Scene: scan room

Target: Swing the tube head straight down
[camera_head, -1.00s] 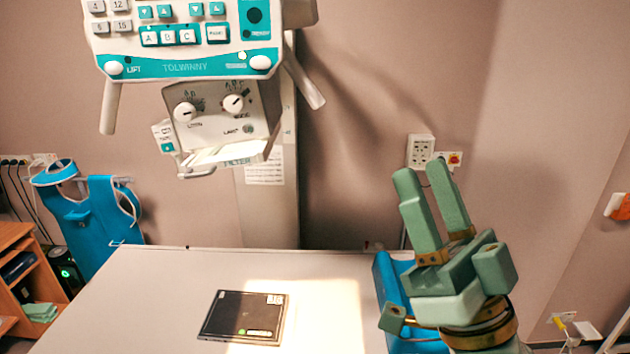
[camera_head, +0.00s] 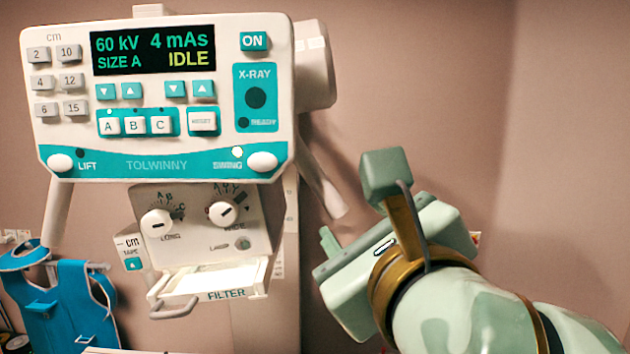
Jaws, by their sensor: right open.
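The tube head has a white and teal control panel (camera_head: 165,95) at upper left, and its display reads 60 kV, 4 mAs, SIZE A, IDLE. A collimator box (camera_head: 195,225) with two knobs hangs below the panel and looks slightly turned. A filter tray (camera_head: 215,280) and a small handle (camera_head: 172,310) sit at its bottom. White bars slope down on both sides of the head. My right gripper (camera_head: 345,232) is open and to the right of the collimator, apart from it in the picture. It points away from me, so its fingers are mostly hidden. My left gripper is not in view.
A blue apron (camera_head: 75,300) hangs at lower left. A pale column (camera_head: 291,240) stands behind the head. The wall at the upper right is bare. Only a sliver of the table shows at the bottom edge.

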